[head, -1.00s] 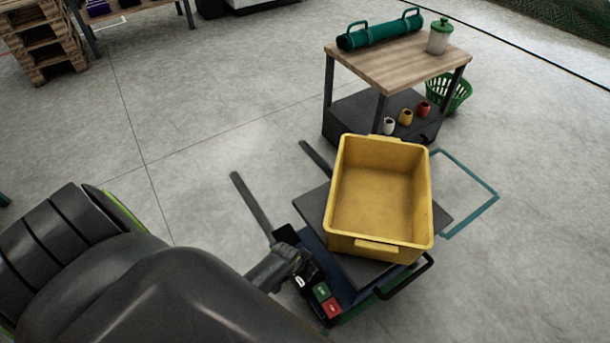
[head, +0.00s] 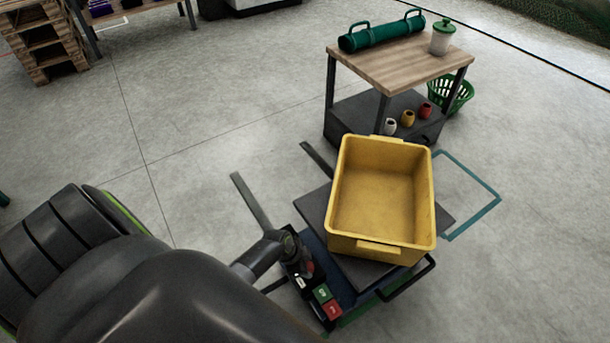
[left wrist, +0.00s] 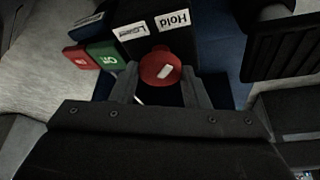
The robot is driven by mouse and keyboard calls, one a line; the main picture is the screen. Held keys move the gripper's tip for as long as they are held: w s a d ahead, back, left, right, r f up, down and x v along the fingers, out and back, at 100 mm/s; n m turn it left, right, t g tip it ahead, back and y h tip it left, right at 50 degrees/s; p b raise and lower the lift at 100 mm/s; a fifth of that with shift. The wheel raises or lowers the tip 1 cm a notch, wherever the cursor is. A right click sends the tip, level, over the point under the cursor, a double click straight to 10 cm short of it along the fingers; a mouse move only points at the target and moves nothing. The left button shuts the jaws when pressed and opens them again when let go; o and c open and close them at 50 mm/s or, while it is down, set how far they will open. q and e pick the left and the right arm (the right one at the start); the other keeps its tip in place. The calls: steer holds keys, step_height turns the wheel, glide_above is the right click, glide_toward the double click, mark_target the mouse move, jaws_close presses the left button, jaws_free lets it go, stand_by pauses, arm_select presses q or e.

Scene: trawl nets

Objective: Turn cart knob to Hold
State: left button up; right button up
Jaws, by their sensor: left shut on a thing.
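The cart's control panel in the left wrist view has a round red knob (left wrist: 160,68) with a white pointer mark. The mark is slanted, its upper end leaning towards the label Hold (left wrist: 172,21). Another white label (left wrist: 131,36) lies left of it, its word hard to read. My left gripper (left wrist: 161,85) is shut on the knob, one finger on each side. In the head view, my left gripper (head: 299,263) is at the panel on the cart's near left side, and the knob (head: 309,268) shows partly. My right gripper is not in view.
A green button (left wrist: 104,56) and a red button (left wrist: 79,61) sit beside the panel. A yellow bin (head: 385,200) rests on the cart. A workbench (head: 400,68) stands behind it.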

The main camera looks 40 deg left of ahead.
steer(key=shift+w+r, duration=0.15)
arm_select(q)
steer(key=o, duration=0.9)
steer(key=shift+o, duration=0.2)
steer(key=shift+r, duration=0.2)
steer(key=p+v, duration=0.7)
steer(key=v, duration=1)
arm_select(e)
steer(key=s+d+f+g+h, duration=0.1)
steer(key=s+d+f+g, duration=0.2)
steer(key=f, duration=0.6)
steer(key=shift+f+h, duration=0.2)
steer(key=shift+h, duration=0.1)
arm_select(q)
steer(key=shift+a, duration=0.1)
